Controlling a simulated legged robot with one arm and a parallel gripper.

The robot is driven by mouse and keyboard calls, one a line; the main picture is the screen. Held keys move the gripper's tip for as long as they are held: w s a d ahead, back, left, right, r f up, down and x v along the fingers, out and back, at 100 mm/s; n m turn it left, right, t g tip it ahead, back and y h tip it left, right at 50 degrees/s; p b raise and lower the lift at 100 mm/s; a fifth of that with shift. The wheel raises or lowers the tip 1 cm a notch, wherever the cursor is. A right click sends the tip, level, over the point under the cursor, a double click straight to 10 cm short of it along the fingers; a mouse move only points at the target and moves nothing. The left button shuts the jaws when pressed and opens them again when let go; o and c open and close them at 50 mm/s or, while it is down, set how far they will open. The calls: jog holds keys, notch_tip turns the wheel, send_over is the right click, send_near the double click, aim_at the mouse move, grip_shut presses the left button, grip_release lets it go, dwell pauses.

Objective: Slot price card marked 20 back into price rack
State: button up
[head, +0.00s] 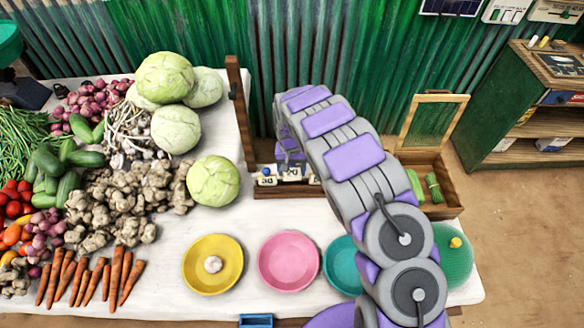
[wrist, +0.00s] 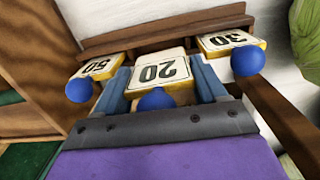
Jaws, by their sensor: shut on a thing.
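The price card marked 20 (wrist: 160,72) is a cream card with a yellow edge and a blue knob at its near end. My gripper (wrist: 158,82) is shut on it, one finger at each side. In the wrist view the card lies between the cards marked 50 (wrist: 102,67) and 30 (wrist: 228,40), at the wooden price rack (wrist: 165,27). I cannot tell whether its far edge is seated in the rack. In the head view my arm hides much of the rack (head: 290,191) and the gripper; the 30 card (head: 266,181) shows at its left.
A wooden post (head: 238,110) stands left of the rack. A cabbage (head: 213,181) and vegetable heaps lie further left. Yellow (head: 200,285), pink (head: 288,282) and teal (head: 342,266) bowls are in front. An open wooden box (head: 448,185) stands right of my arm.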

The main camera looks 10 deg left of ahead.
aim_at(294, 180)
jog(key=shift+d+f, duration=0.35)
jog(key=shift+f, duration=0.4)
jog(key=shift+a+f, duration=0.2)
jog(key=shift+f, duration=0.45)
jog(key=shift+d+r+p, duration=0.1)
jog(key=shift+d+p, duration=0.05)
jog(key=shift+p, duration=0.25)
jog(key=shift+p, duration=1.05)
jog(key=shift+f+p, duration=0.4)
jog(key=shift+p, duration=0.75)
jog(key=shift+a+f, duration=0.25)
jog(key=shift+d, duration=0.15)
jog(key=shift+d, duration=0.15)
